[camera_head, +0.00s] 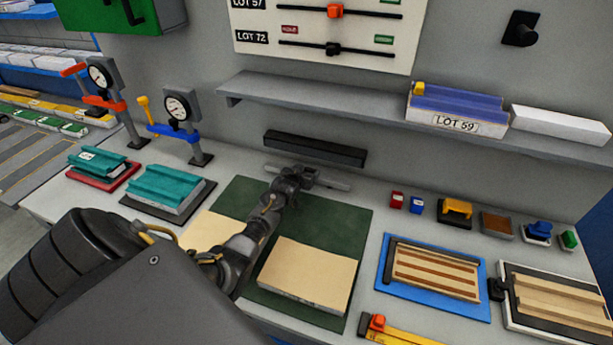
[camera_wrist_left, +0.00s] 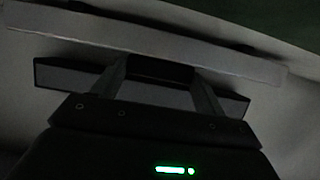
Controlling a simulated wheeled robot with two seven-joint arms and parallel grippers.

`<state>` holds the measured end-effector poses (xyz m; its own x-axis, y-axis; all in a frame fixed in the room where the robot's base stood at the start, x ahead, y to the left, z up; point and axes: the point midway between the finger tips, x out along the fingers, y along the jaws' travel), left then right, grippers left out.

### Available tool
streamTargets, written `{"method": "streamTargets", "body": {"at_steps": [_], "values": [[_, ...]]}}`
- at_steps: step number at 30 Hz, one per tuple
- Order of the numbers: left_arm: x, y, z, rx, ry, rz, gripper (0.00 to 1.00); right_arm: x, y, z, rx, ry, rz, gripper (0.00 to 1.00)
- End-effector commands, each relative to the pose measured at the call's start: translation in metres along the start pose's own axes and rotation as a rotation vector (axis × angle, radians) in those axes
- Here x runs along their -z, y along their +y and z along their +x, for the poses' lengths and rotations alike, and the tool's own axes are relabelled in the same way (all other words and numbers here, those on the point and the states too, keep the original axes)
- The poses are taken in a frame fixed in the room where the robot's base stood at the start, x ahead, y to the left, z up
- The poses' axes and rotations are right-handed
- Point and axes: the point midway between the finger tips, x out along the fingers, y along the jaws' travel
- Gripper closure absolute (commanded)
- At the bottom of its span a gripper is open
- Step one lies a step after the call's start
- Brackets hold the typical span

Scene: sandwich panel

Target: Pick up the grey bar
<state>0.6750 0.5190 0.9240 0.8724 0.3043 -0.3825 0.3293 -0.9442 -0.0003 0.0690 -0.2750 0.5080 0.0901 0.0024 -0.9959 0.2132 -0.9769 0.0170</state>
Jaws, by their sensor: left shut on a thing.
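The light grey bar (camera_head: 335,183) shows at the back edge of the green mat, below a dark bar on the wall side. My left gripper (camera_head: 307,178) is over its middle and hides that part. In the left wrist view the grey bar (camera_wrist_left: 150,42) runs across the top, with the fingers of my left gripper (camera_wrist_left: 160,68) reaching to it, spaced along its length. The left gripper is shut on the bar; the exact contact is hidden. I cannot tell whether the bar is clear of the table. My right gripper is out of view.
A dark bar (camera_head: 315,148) is just behind. A shelf (camera_head: 300,98) with a LOT 59 box (camera_head: 455,123) overhangs the back. Beige panels (camera_head: 308,274) lie on the green mat (camera_head: 335,215). Gauge stands (camera_head: 185,120) are left; a blue tray (camera_head: 385,270) is right.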

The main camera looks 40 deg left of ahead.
Motion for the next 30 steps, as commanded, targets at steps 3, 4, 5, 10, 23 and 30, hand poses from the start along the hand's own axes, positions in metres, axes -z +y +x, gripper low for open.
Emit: {"method": "streamTargets", "body": {"at_steps": [3, 4, 5, 10, 23, 30], "values": [[0.000, 0.000, 0.000, 0.000, 0.000, -0.001, 0.75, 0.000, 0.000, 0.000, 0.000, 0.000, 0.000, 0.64], [0.000, 0.000, 0.000, 0.000, 0.000, -0.001, 0.79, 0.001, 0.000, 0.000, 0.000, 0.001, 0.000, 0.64], [0.000, 0.000, 0.000, 0.000, 0.000, -0.001, 0.82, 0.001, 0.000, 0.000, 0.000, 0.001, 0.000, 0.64], [0.004, 0.000, 0.000, 0.001, 0.007, -0.001, 0.82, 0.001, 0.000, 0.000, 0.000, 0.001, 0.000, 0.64], [0.035, 0.000, -0.013, 0.000, 0.012, -0.001, 0.82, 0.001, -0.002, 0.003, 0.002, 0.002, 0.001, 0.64], [0.056, -0.001, -0.060, 0.000, 0.012, 0.000, 0.82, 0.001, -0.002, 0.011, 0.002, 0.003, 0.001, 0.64]]}}
